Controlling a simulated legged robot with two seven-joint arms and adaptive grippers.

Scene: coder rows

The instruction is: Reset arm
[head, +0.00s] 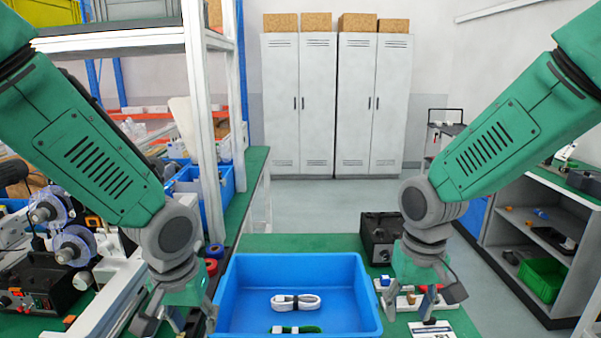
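My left gripper (179,318) hangs pointing down at the left side of the blue tray (364,285). Its fingers are spread apart, and nothing shows between them. My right gripper (408,309) points down just right of the tray, over small items on the green table. Its fingers look spread, with no held thing visible.
A black box (381,238) stands behind the tray's right corner. A white board with small parts (408,301) lies under my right gripper. A shelf rack (205,120) and machines (60,270) crowd the left. Bare green tabletop (290,242) lies behind the tray.

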